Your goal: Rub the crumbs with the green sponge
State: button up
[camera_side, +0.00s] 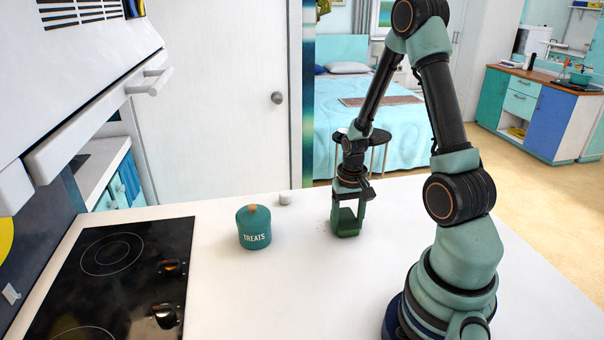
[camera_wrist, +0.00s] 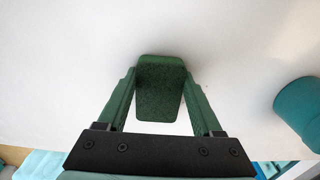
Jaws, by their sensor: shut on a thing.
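My gripper (camera_side: 348,212) points down over the white counter and is shut on the green sponge (camera_side: 347,229). In the wrist view, the sponge (camera_wrist: 160,95) sits between the two green fingers of my gripper (camera_wrist: 160,76). The sponge is at or just above the counter; I cannot tell whether it touches. Faint small specks, which look like the crumbs (camera_side: 322,226), lie on the counter just left of the sponge in the side view. I cannot make out crumbs in the wrist view, and any under the sponge are hidden.
A teal canister marked TREATS (camera_side: 254,228) stands left of my gripper; it also shows at the right of the wrist view (camera_wrist: 300,110). A small white object (camera_side: 285,198) stands behind it. A black cooktop (camera_side: 115,275) lies at the left. The white counter (camera_side: 290,290) in front is clear.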

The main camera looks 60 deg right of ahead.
aim_at(342, 212)
jog(key=shift+w+d+f, duration=0.1)
jog(key=shift+w+d, duration=1.05)
jog(key=shift+w, duration=0.05)
jog(key=shift+w+d, duration=0.25)
jog(key=shift+w, duration=0.55)
jog(key=shift+w+a, duration=0.25)
jog(key=shift+a, duration=0.05)
jog(key=shift+w+a, duration=0.1)
jog(key=shift+a, duration=0.2)
jog(key=shift+s+a, duration=2.45)
jog(key=shift+s, duration=0.05)
jog(key=shift+s+a, duration=0.1)
jog(key=shift+a, duration=0.15)
jog(key=shift+w+a, duration=0.5)
jog(key=shift+w, duration=0.15)
jog(key=shift+w+d, duration=0.15)
jog(key=shift+w, duration=0.1)
jog(key=shift+w+d+r, duration=0.2)
jog(key=shift+w+d, duration=0.6)
jog(key=shift+d, duration=0.05)
jog(key=shift+w+d+f, duration=0.2)
jog(key=shift+w+d, duration=1.4)
notch_tip(342, 212, up, 2)
jog(key=shift+w+r, duration=0.1)
notch_tip(342, 212, up, 6)
jog(key=shift+f, duration=0.1)
